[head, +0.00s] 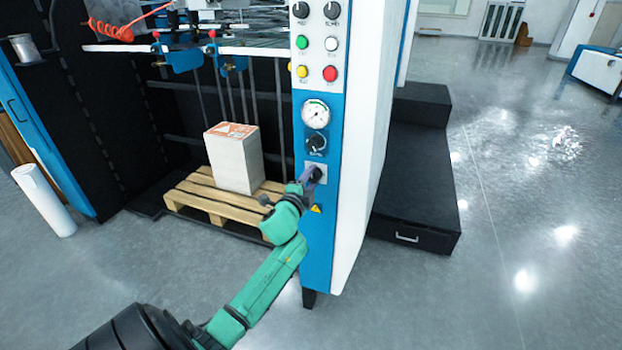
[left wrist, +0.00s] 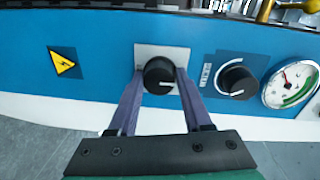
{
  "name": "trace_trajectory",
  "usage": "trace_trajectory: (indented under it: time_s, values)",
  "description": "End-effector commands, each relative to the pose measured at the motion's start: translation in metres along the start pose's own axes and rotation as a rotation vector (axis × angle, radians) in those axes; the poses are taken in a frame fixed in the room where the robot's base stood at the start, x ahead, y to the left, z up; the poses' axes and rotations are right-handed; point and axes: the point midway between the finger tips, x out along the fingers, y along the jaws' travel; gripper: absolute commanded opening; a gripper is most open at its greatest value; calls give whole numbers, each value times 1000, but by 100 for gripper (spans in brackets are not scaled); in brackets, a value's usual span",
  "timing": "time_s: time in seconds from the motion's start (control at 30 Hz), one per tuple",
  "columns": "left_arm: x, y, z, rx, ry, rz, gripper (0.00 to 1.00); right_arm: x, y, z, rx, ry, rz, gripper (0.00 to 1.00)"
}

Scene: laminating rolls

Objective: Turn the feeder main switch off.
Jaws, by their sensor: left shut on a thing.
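The feeder main switch is a black rotary knob on a pale square plate, low on the blue control panel (head: 320,238). In the left wrist view the main switch (left wrist: 160,76) sits between my two fingers, and a white mark on it points to the right. My left gripper (head: 314,175) is shut on the knob, one finger on each side. It also shows in the left wrist view (left wrist: 160,84). In the head view the fingers mostly hide the knob. My right gripper is not in view.
Above the switch are another black knob (head: 316,142), a gauge (head: 316,114) and several coloured buttons. A yellow warning sign (left wrist: 63,63) is beside it. A paper stack (head: 234,165) stands on a wooden pallet (head: 215,207) to the left. Black steps (head: 415,210) are at right.

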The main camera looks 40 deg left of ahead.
Motion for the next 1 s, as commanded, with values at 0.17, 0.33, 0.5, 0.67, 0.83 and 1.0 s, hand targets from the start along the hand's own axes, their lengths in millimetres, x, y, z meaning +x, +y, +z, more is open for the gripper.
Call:
trace_trajectory:
  time_s: [0.17,0.33,0.5,0.67,0.83,1.0]
  values:
    - [0,2,0,-13,-1,3,0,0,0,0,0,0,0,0]
    - [0,2,0,-13,-1,3,0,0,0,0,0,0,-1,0]
    - [0,2,0,-12,0,3,76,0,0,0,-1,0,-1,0]
    - [0,1,0,-11,0,2,79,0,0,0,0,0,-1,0]
    - [-1,1,0,-10,0,1,79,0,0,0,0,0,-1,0]
    - [-15,2,0,-9,2,3,79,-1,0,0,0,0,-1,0]
